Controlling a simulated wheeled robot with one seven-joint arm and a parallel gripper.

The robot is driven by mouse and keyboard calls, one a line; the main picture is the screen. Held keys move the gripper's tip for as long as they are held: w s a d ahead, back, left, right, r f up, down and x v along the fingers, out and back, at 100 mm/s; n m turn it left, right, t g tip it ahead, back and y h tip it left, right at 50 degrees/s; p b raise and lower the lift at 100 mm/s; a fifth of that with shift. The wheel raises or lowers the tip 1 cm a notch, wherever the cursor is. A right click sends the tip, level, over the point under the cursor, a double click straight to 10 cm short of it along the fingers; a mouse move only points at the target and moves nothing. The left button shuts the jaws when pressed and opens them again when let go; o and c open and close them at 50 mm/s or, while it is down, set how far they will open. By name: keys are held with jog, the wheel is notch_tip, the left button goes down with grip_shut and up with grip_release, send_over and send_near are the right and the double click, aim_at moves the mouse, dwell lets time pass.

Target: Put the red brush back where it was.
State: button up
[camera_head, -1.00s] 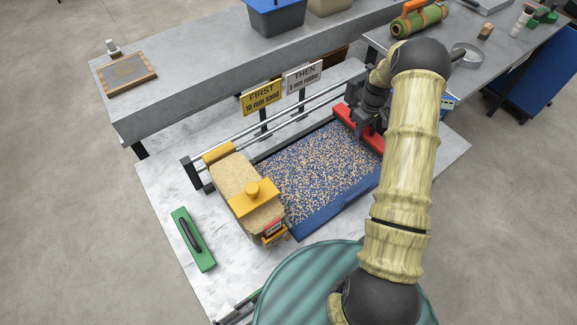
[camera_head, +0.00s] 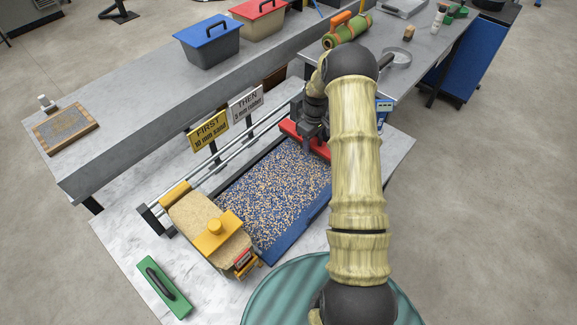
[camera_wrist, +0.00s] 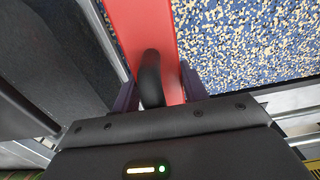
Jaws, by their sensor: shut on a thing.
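The red brush (camera_head: 305,139) lies across the right end of the blue speckled turf (camera_head: 274,190) in the head view. In the wrist view the red brush (camera_wrist: 145,30) has a black arched handle, and my gripper (camera_wrist: 158,92) is shut on that handle. My gripper (camera_head: 314,132) shows small and partly hidden by my arm in the head view. The brush is at or just above the turf surface; I cannot tell whether it touches.
A sand-filled hopper with a yellow handle (camera_head: 212,232) stands at the turf's left end. A green tool (camera_head: 163,286) with a black handle lies at the table's front left. FIRST (camera_head: 208,134) and THEN (camera_head: 245,103) signs stand behind the rails.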

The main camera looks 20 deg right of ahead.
jog(key=s+a+f+m, duration=0.1)
jog(key=s+a, duration=0.1)
jog(key=a, duration=0.1)
jog(key=s+a+f+m, duration=0.1)
jog(key=s+a, duration=0.1)
jog(key=a, duration=0.2)
jog(key=s+a+f+m, duration=0.1)
jog(key=s+a+f, duration=0.1)
jog(key=a, duration=0.2)
jog(key=shift+s, duration=0.1)
jog(key=s+a+m, duration=0.1)
jog(key=s+a, duration=0.1)
jog(key=s+a+f+m, duration=0.1)
jog(key=s+a, duration=0.2)
jog(key=shift+s+f, duration=0.15)
jog(key=shift+s, duration=0.1)
jog(key=shift+s+a+f+m, duration=0.1)
jog(key=shift+s+a+m, duration=0.1)
jog(key=shift+s+m, duration=0.1)
jog(key=shift+d, duration=0.1)
